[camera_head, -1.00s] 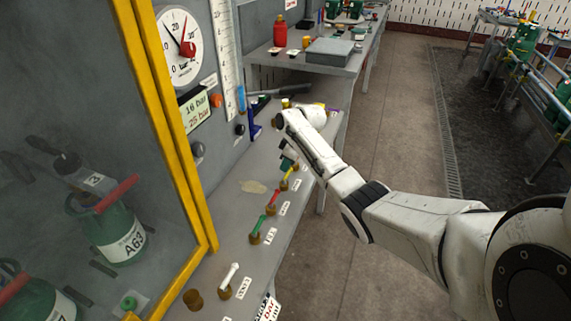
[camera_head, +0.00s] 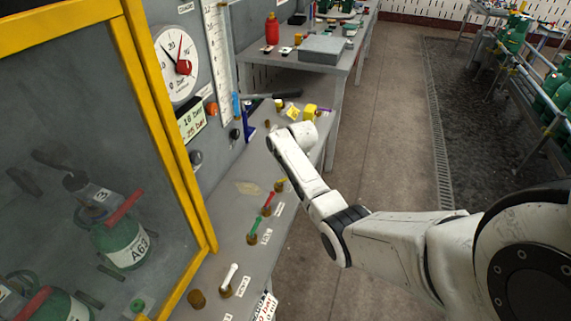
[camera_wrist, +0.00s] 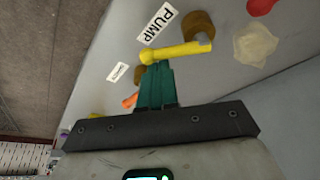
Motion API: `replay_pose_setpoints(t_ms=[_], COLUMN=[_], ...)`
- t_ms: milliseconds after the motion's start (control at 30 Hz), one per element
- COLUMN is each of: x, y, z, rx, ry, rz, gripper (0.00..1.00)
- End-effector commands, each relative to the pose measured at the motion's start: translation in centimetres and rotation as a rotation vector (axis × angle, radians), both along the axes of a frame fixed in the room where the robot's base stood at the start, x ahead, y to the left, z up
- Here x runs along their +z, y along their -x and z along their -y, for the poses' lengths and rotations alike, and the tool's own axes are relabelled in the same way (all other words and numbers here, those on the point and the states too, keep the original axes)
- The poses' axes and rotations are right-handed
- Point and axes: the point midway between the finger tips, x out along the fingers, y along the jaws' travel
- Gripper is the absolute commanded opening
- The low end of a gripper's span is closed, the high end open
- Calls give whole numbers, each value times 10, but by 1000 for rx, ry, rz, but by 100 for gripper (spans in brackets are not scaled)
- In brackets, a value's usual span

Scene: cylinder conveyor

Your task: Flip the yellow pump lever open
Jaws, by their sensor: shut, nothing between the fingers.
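The yellow pump lever (camera_wrist: 180,50) lies across the upper middle of the wrist view. Its right end meets a brown round base (camera_wrist: 200,27), and its rounded free end is beside the PUMP label (camera_wrist: 157,23). My gripper (camera_wrist: 158,64) has its teal fingers together and empty. The fingertips are right at the lever's free end; whether they touch it I cannot tell.
A red lever (camera_head: 268,201), a green lever (camera_head: 254,227) and a white lever (camera_head: 229,276) stand in a row on the grey bench. An orange lever (camera_wrist: 130,100) is beside my fingers. A yellow-framed glass cabinet (camera_head: 170,150) stands at left.

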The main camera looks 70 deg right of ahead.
Motion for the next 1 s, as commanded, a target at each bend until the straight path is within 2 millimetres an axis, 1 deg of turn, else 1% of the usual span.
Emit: replay_pose_setpoints(t_ms=[433,700,900,1000], x=[-1,-1,-1,-1], y=[16,21,23,24], z=[-12,-18,-22,-24], rx=[-420,-653,-783,-779], ry=[0,-1,0,0], rz=[-2,-2,-1,-1], gripper=[0,0,0,0])
